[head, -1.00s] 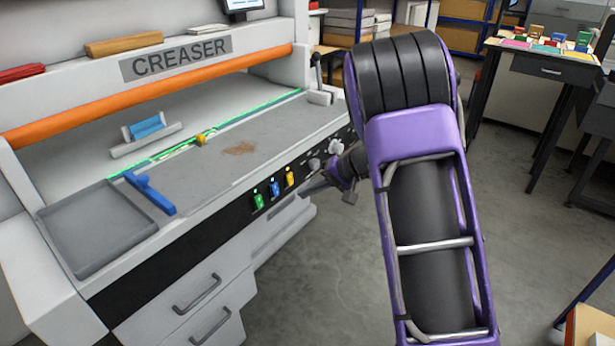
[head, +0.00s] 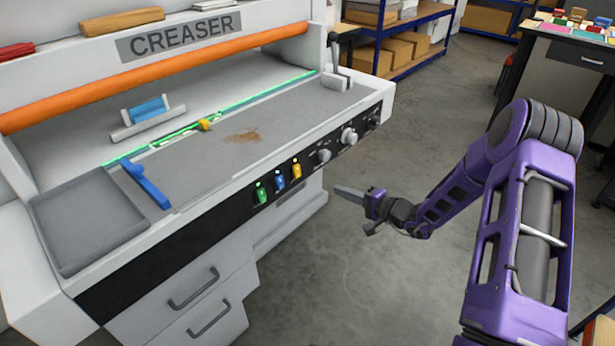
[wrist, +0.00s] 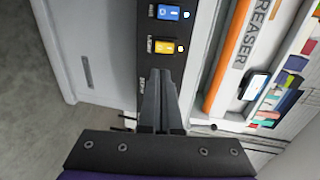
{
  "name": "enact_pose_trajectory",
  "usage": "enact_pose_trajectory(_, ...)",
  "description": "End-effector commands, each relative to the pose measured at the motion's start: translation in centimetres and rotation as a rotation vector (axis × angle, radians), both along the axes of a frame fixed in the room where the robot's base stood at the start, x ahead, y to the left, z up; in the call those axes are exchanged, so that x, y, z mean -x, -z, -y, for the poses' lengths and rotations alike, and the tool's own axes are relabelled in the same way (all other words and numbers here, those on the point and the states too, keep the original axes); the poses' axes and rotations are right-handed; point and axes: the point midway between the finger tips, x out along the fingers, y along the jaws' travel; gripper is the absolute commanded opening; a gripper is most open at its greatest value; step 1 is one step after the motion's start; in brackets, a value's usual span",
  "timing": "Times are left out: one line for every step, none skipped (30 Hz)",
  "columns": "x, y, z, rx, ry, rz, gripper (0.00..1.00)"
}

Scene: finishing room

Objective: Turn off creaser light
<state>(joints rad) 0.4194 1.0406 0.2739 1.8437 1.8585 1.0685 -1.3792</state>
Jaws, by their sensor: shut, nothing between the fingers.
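The creaser (head: 150,200) stands at the left in the head view, with a glowing green strip (head: 270,90) along its bed. Its black front panel carries a green switch (head: 261,193), a blue switch (head: 279,183) and a yellow switch (head: 296,169). The wrist view shows the blue switch (wrist: 168,13) and the yellow switch (wrist: 165,46), each beside a lit indicator; their small labels are hard to read. My gripper (head: 340,191) is shut and empty, in front of the panel and apart from it. In the wrist view its fingertips (wrist: 158,76) appear just below the yellow switch.
Two grey knobs (head: 349,137) sit right of the switches, and a lever (head: 337,65) stands at the bed's right end. A grey tray (head: 85,225) and blue guide (head: 147,186) lie on the left. Open floor (head: 330,270) surrounds the arm; shelves and a table stand behind.

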Motion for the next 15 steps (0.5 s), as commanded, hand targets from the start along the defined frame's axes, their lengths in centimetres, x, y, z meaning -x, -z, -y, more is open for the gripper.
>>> enact_pose_trajectory(0.0, 0.0, 0.0, 0.001, -0.001, -0.001, 0.00)
enact_pose_trajectory(0.0, 0.0, 0.0, 0.001, -0.001, 0.000, 0.00)
enact_pose_trajectory(0.0, 0.0, 0.0, 0.001, -0.001, 0.000, 0.00)
enact_pose_trajectory(0.0, 0.0, 0.0, 0.001, -0.001, 0.000, 0.00)
enact_pose_trajectory(0.0, 0.0, -0.1, 0.001, -0.001, 0.000, 0.00)
enact_pose_trajectory(-0.1, 0.0, -0.2, 0.001, -0.001, 0.000, 0.00)
enact_pose_trajectory(-0.2, 0.1, -0.3, 0.001, -0.002, 0.000, 0.00)
enact_pose_trajectory(-0.3, 0.1, -0.4, 0.001, -0.002, 0.000, 0.00)
enact_pose_trajectory(-0.6, 0.2, -0.8, 0.001, -0.002, 0.001, 0.00)
enact_pose_trajectory(-0.8, 0.2, -1.1, 0.001, -0.003, 0.001, 0.00)
enact_pose_trajectory(-1.0, 0.3, -1.5, 0.001, -0.004, 0.001, 0.00)
enact_pose_trajectory(-1.4, 0.5, -2.0, 0.001, -0.005, 0.001, 0.00)
enact_pose_trajectory(-1.8, 0.6, -2.4, 0.002, -0.004, 0.000, 0.00)
enact_pose_trajectory(-2.1, 0.8, -2.9, 0.001, -0.005, 0.000, 0.00)
enact_pose_trajectory(-2.7, 0.9, -3.6, 0.001, -0.004, 0.002, 0.00)
